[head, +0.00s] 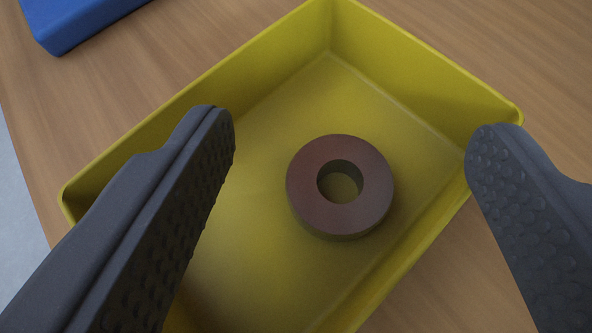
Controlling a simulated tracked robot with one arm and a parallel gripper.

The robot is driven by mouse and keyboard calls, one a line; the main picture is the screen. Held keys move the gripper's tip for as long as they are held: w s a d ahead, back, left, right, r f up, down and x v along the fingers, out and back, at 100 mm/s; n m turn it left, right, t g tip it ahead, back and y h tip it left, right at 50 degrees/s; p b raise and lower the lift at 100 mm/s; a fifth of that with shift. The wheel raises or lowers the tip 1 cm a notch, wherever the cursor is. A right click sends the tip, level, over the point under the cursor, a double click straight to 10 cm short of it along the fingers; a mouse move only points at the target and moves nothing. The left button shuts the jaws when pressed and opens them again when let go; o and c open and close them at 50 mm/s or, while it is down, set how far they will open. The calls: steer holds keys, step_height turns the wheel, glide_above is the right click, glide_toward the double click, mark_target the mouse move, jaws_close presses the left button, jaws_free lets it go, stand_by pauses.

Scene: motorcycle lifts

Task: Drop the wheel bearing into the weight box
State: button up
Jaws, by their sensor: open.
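A brown ring-shaped wheel bearing (309,184) lies flat on the floor of a yellow open box (425,62), which I take to be the weight box. The bearing is right of the box's middle, near its right wall, and the box floor shows through its hole. My gripper (348,145) is open and empty. Its two dark, studded fingers are wide apart, one on each side of the bearing in the picture and not touching it. The left finger hides part of the box's left side, and the box's near end runs out of the picture.
The box stands on a wooden surface (215,32). A blue object (80,22) is partly in view at the top left. The surface's edge shows at the far left, with grey beyond it. Bare wood lies at the top right.

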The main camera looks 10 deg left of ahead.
steer(key=v, duration=1.3)
steer(key=shift+s, duration=0.3)
steer(key=shift+r, duration=0.15)
